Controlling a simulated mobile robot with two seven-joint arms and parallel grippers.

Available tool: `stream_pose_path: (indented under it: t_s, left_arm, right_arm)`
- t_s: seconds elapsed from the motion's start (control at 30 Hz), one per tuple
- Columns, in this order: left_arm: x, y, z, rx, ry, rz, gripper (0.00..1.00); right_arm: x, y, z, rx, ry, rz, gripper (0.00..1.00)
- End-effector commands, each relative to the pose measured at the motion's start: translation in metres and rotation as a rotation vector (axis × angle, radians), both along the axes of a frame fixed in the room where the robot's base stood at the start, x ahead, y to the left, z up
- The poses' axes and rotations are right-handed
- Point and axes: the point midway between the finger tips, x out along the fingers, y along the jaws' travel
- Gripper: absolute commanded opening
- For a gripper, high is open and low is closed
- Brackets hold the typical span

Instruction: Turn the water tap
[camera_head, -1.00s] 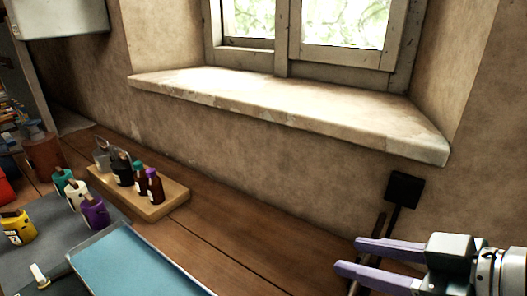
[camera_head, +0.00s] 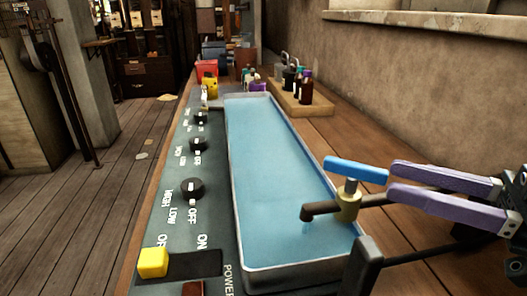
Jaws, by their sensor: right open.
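The water tap (camera_head: 348,203) stands at the right edge of a long blue basin (camera_head: 275,170). It has a brass body, a dark spout pointing left over the basin, and a blue lever handle (camera_head: 356,169) on top. My right gripper (camera_head: 391,181) comes in from the right, with two purple fingers spread apart. Its fingertips are close to the right end of the blue handle; I cannot tell whether they touch it. Nothing is held between the fingers. My left gripper is not in view.
A dark panel left of the basin carries black knobs (camera_head: 192,188) and a yellow switch (camera_head: 153,262). Bottles stand on a wooden tray (camera_head: 304,108) at the back. A dark bar (camera_head: 363,265) rises in the right foreground. The wall (camera_head: 430,90) borders the bench on the right.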

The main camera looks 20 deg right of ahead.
Motion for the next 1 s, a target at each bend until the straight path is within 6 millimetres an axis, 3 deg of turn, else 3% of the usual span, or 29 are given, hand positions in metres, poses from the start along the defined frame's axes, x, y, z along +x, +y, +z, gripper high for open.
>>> stream_pose_path:
  t_s: [0.2, 0.4, 0.8, 1.0]
  left_arm:
    - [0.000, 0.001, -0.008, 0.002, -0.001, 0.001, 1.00]
    - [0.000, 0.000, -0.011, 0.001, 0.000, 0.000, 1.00]
    - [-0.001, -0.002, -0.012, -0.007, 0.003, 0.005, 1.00]
    - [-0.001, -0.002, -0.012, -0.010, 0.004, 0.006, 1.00]
  right_arm:
    - [0.031, 0.025, 0.000, 0.001, -0.007, 0.001, 0.45]
    - [0.047, 0.038, 0.000, 0.000, -0.001, 0.000, 0.45]
    - [0.052, 0.042, 0.000, -0.001, 0.000, 0.000, 0.45]
    - [0.052, 0.042, 0.000, -0.001, 0.000, 0.000, 0.23]
